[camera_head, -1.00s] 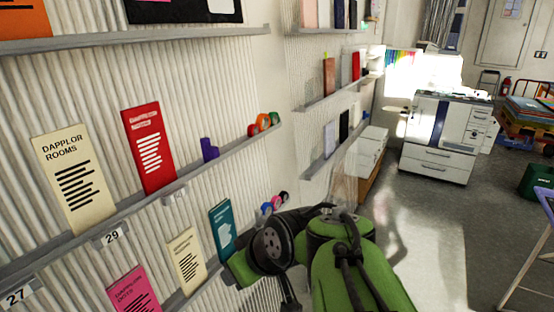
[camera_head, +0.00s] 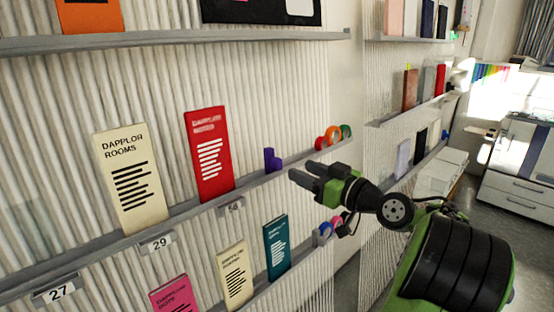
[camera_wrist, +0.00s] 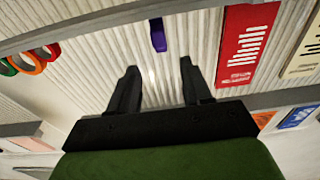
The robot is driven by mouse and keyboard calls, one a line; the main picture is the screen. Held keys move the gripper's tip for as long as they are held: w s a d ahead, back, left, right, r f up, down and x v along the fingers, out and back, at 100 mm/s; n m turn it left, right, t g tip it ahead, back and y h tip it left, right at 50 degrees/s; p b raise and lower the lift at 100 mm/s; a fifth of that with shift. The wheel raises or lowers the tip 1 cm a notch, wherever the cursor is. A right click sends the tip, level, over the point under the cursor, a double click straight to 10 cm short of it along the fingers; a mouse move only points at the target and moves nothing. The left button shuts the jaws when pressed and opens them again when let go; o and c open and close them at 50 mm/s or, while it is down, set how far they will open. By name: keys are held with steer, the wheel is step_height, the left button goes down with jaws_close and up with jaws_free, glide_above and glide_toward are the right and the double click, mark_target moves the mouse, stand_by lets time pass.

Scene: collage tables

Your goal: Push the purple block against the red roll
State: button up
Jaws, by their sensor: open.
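The purple block (camera_head: 272,159) stands on the middle wall shelf, to the right of a red booklet. The red roll (camera_head: 321,143) is on the same shelf farther right, beside an orange roll and a green roll, with a gap between it and the block. In the wrist view the block (camera_wrist: 158,35) is ahead of the fingers, and the red roll (camera_wrist: 53,50) is at the left. My gripper (camera_head: 300,172) is open and empty, in front of the shelf edge and apart from the block. It also shows in the wrist view (camera_wrist: 158,75).
The shelf (camera_head: 205,203) carries the red booklet (camera_head: 210,155) and a cream booklet (camera_head: 132,180) on the left. A lower shelf holds a teal booklet (camera_head: 277,247) and small rolls (camera_head: 325,232). The shelf between block and red roll is clear.

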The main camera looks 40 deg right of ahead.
mark_target(280, 160)
steer(key=w+p, duration=0.1)
steer(key=w, duration=0.8)
steer(key=shift+w+a, duration=0.15)
steer(key=shift+w, duration=0.25)
steer(key=shift+c, duration=0.2)
jaws_close()
